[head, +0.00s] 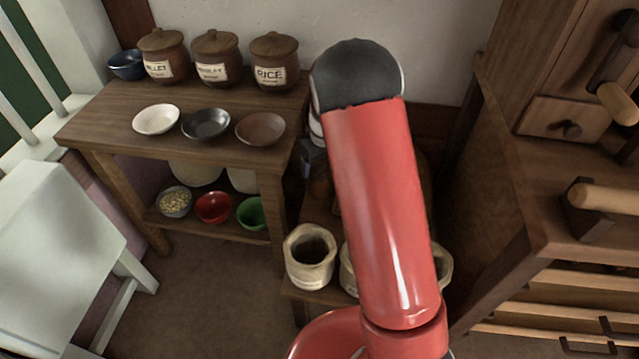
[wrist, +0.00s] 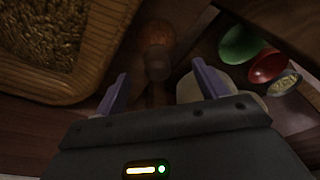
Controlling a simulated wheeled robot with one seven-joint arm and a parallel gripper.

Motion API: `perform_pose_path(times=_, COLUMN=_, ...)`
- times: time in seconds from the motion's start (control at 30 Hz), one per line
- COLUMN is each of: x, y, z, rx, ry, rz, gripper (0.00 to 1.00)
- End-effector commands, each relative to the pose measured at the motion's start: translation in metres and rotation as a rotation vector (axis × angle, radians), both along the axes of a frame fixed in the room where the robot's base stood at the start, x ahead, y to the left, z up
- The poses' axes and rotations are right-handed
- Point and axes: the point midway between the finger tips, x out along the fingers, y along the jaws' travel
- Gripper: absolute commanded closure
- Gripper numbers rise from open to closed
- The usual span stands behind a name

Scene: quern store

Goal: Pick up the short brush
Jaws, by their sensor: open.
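In the wrist view a small brush-like thing (wrist: 157,62), with an orange-brown end and a darker stubby end, lies just beyond the fingertips; I take it for the short brush. My gripper (wrist: 160,88) is open, with its two purple fingers apart and nothing held between them. The brush is roughly in line with the gap between the fingers. How far below them it lies I cannot tell. In the head view my red arm hides most of the gripper and I cannot make out the brush clearly.
A ribbed tray of grain (wrist: 102,50) lies close left of the gripper. Green (head: 250,213) and red (head: 213,207) bowls stand on the table's lower shelf. Cloth sacks (head: 310,270) stand in front. A wooden cabinet (head: 520,190) rises at right.

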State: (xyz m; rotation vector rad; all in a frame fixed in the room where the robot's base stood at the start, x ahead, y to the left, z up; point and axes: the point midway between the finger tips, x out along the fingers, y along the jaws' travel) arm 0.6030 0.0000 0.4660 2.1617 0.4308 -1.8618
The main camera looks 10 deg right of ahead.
Motion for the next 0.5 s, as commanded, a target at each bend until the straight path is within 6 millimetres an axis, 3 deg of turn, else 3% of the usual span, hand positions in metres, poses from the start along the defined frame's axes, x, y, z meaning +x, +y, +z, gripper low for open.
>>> perform_pose_path(times=0.33, x=0.006, y=-0.001, z=-0.041, rx=-0.001, ry=0.002, rz=-0.001, gripper=0.28)
perform_pose_path(times=0.5, x=0.008, y=0.0, z=-0.051, rx=0.0, ry=-0.001, rz=0.0, gripper=0.28)
